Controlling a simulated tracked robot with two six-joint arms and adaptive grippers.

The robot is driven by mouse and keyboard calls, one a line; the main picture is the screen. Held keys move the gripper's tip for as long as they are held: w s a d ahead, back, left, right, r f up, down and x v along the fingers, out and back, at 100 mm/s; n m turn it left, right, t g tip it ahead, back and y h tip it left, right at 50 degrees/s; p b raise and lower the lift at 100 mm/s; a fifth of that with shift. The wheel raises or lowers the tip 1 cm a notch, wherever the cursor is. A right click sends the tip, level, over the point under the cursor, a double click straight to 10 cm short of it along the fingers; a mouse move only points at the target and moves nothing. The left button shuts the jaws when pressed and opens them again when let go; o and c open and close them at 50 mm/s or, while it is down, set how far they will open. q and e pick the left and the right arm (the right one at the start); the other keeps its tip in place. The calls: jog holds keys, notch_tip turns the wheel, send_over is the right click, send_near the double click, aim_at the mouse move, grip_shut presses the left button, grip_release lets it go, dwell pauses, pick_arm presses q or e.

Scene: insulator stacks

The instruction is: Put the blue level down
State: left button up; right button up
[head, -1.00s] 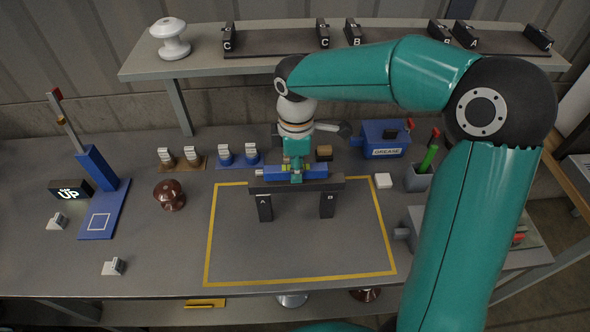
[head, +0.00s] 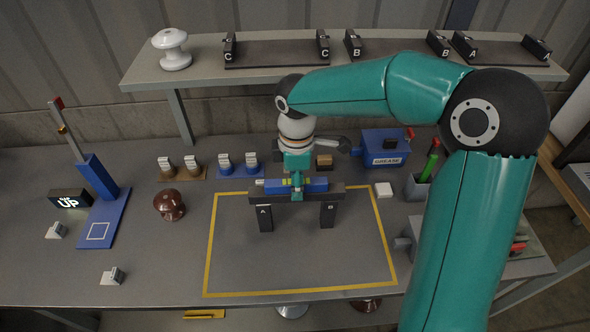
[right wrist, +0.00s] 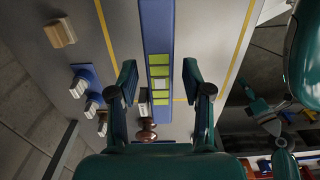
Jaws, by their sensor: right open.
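The blue level (head: 316,185) lies across the dark bar of the stand marked A (head: 337,193) in the head view. It appears to rest on the bar, though the contact is partly hidden by my gripper. My right gripper (head: 297,186) is over the middle of the level, pointing down. In the right wrist view the level (right wrist: 157,25), with yellow-green vials, runs between the two open fingers (right wrist: 158,84), with a gap on each side.
A yellow outline (head: 208,245) surrounds the mostly clear bench around the stand. A brown insulator (head: 169,205) and small blocks stand left. A shelf (head: 205,70) runs behind.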

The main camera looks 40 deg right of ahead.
notch_tip(320, 180, up, 12)
dwell(0.5)
dwell(0.4)
